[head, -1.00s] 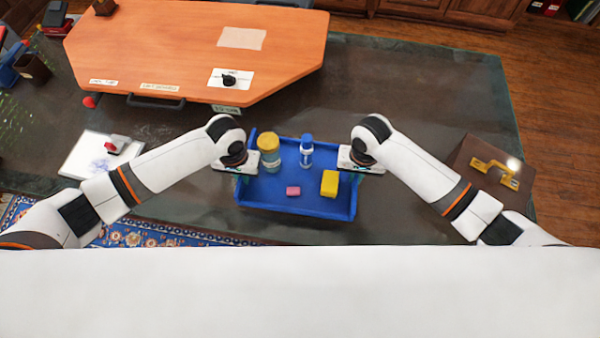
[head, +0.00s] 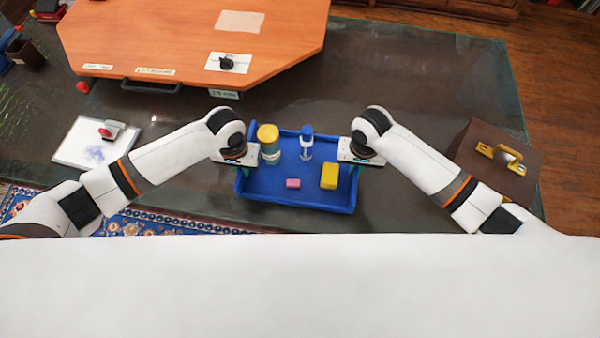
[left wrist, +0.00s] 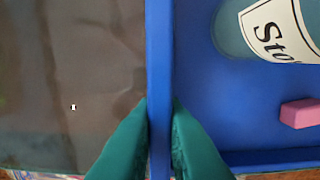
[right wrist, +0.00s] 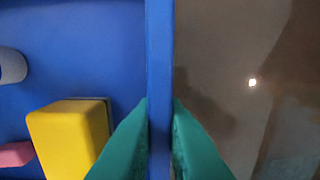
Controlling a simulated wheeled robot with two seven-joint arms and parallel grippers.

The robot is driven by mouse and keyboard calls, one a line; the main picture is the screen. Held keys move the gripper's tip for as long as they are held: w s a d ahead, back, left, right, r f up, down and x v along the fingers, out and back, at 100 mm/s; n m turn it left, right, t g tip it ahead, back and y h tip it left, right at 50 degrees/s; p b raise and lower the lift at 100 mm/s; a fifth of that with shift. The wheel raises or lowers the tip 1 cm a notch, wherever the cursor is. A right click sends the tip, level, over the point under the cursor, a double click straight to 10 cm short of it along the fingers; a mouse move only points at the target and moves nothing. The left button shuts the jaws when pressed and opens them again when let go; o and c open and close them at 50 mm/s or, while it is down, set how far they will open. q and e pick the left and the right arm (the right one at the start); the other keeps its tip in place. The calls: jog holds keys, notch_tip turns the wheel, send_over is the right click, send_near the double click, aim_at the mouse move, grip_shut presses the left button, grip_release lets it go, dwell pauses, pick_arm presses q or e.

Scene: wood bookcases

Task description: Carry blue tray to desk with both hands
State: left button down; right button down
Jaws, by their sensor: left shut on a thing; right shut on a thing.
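The blue tray (head: 300,198) is between my two arms in the head view, over the dark glass-like desktop (head: 400,80). It holds a yellow-lidded jar (head: 268,140), a small bottle with a blue cap (head: 306,145), a pink block (head: 293,183) and a yellow block (head: 329,176). My left gripper (left wrist: 160,130) is shut on the tray's left wall, one green finger on each side. My right gripper (right wrist: 160,130) is shut on the right wall the same way. Whether the tray touches the surface below I cannot tell.
An orange wooden board (head: 180,40) with labels lies beyond the tray at upper left. A white pad (head: 95,145) with a red-handled item (head: 112,130) lies left. Dark surface right of the board is clear.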

pick_arm(q)
jog(key=shift+f+b, duration=0.5)
jog(key=shift+f, duration=0.2)
pick_arm(e)
jog(key=shift+f, duration=0.7)
pick_arm(q)
jog(key=c, duration=1.9)
grip_release()
pick_arm(e)
jog(key=c, duration=1.9)
grip_release()
pick_arm(q)
jog(key=o, duration=0.4)
pick_arm(e)
jog(key=o, duration=0.4)
pick_arm(q)
jog(key=shift+r, duration=0.1)
notch_tip(320, 180, up, 12)
jog(key=shift+f, duration=0.25)
jog(key=shift+r, duration=0.15)
pick_arm(e)
jog(key=shift+r, duration=0.2)
notch_tip(320, 180, up, 12)
jog(key=shift+f, duration=0.15)
pick_arm(q)
jog(key=shift+s, duration=0.1)
pick_arm(e)
jog(key=shift+s+f, duration=0.1)
